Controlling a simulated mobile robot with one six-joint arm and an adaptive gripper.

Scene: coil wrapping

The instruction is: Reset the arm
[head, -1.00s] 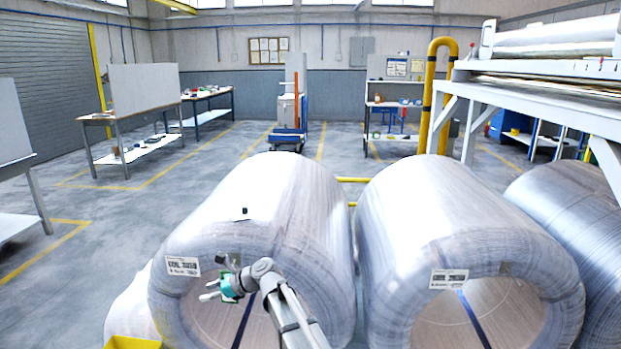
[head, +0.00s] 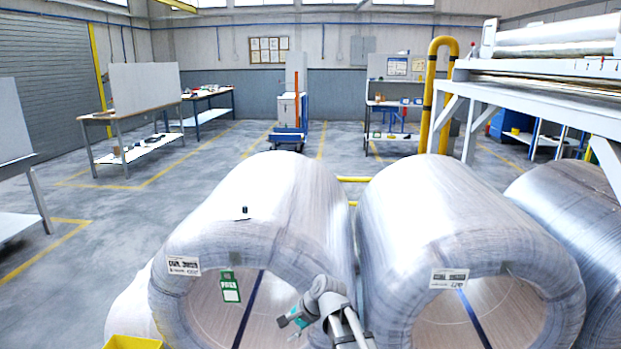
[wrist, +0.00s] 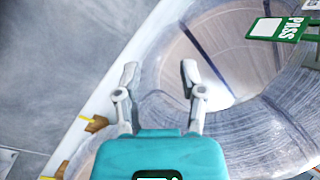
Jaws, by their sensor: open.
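My gripper (head: 291,328) is low in front of the left wrapped coil's opening in the head view, at the coil's right side. In the wrist view my gripper (wrist: 160,80) has its two fingers apart with nothing between them. The left coil (head: 285,195) lies on its side, wrapped in clear film. A green and white PASS tag (head: 230,286) hangs on its front face, beside a white label (head: 184,266). The tag also shows at the upper right of the wrist view (wrist: 272,28), apart from the fingers.
A second wrapped coil (head: 430,205) stands close on the right, with a third (head: 575,215) beyond it. A yellow bin (head: 132,343) is at the lower left. A small black object (head: 244,212) sits on top of the left coil. Open floor (head: 110,245) lies to the left.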

